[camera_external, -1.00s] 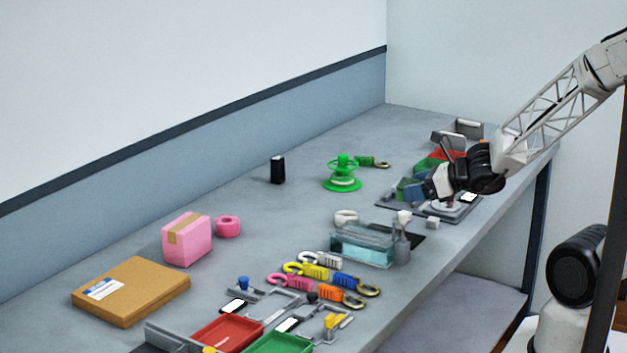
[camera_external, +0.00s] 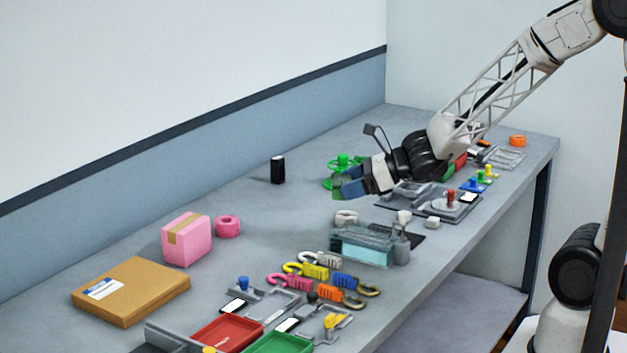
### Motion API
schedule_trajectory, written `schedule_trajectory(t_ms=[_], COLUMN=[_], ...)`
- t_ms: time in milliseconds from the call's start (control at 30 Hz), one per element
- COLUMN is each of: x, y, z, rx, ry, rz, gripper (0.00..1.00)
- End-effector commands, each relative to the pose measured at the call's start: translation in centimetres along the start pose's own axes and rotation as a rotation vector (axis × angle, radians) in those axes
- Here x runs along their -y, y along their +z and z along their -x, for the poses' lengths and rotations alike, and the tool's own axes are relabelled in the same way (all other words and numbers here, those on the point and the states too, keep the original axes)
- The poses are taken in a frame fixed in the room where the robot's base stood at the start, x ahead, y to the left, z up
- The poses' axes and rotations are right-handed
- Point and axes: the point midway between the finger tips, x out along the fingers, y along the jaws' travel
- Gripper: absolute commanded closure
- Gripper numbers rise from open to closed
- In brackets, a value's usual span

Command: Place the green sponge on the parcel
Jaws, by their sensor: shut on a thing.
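The parcel (camera_external: 150,295) is a flat brown cardboard box with a white and blue label, lying at the front left of the bench. My gripper (camera_external: 345,188) is in the middle of the bench, in front of the green spool and far to the right of the parcel. It is shut on the green sponge (camera_external: 337,182), of which only a small dark green part shows between the blue fingertips. The fingers hide the rest.
A pink box (camera_external: 186,239) with tan tape and a pink ring (camera_external: 228,226) stand behind the parcel. A clear tank (camera_external: 363,245), coloured clips (camera_external: 314,271) and a red tray (camera_external: 227,334) lie nearer the front. A black cylinder (camera_external: 278,169) stands near the wall.

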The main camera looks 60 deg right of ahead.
Motion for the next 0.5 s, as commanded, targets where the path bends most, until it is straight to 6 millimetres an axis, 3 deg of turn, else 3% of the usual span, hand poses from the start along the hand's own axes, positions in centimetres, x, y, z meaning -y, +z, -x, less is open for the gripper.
schedule_trajectory(t_ms=[500], x=[-5.0], y=[3.4], z=[-8.5], rx=[-0.001], ry=[0.173], rz=[0.071], gripper=[0.49])
